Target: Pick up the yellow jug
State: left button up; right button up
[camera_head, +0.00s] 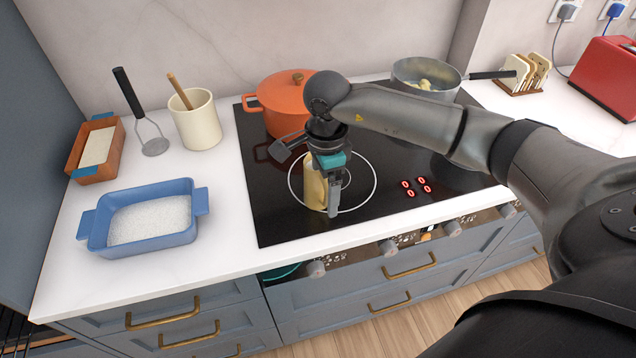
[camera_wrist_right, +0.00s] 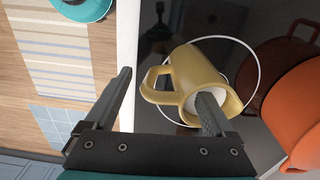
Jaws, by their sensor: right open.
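The yellow jug (camera_head: 314,188) stands on the black hob, at the front ring, partly hidden by my right gripper (camera_head: 332,200) in the head view. In the wrist view the jug (camera_wrist_right: 196,72) shows its open mouth and a loop handle (camera_wrist_right: 153,86) on its left side. My right gripper (camera_wrist_right: 168,84) is open and points down at the jug. One finger is left of the handle; the other overlaps the jug's mouth, and I cannot tell whether it reaches inside. Nothing is held. My left gripper is out of view.
An orange pot (camera_head: 284,103) stands close behind the jug. A grey pan (camera_head: 426,76) is at the back right of the hob (camera_head: 270,218). A blue dish (camera_head: 150,244), a cream crock (camera_head: 197,124) and a masher (camera_head: 152,145) are on the left counter. The front counter strip is clear.

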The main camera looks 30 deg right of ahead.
jog(key=shift+f, duration=1.35)
grip_shut()
jog(key=shift+r, duration=0.1)
